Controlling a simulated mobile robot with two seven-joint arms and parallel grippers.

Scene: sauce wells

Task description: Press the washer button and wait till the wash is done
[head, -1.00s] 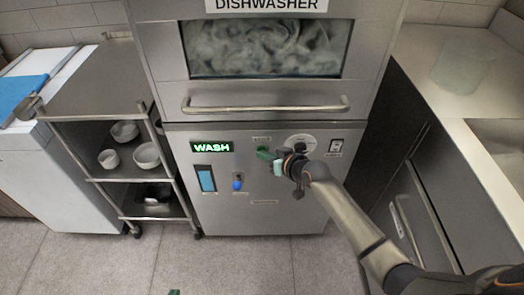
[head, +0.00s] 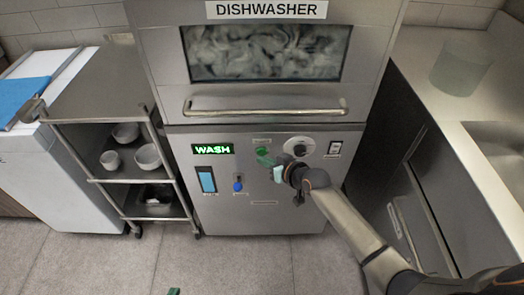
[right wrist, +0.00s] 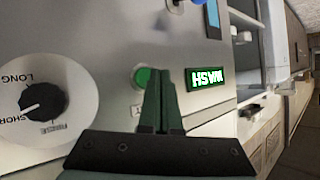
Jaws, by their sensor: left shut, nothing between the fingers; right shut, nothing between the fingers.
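The dishwasher (head: 300,215) stands ahead with its door down. Grey-white swirls fill its window (head: 265,52). Its display (head: 213,149) shows WASH in green, also visible in the right wrist view (right wrist: 206,78). The round green button (right wrist: 143,77) is on the panel between the dial (right wrist: 45,103) and the display. My right gripper (head: 262,158) is shut and empty in front of the panel, its fingertips close to the button; I cannot tell whether they touch it. The fingers (right wrist: 159,72) partly cover the button. Only a tip of my left gripper (head: 173,292) shows at the bottom edge, shut.
A steel cart (head: 85,128) with white bowls (head: 148,156) stands to the left. A counter (head: 425,65) with a translucent container (head: 461,68) and sink runs along the right. The floor in front is clear.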

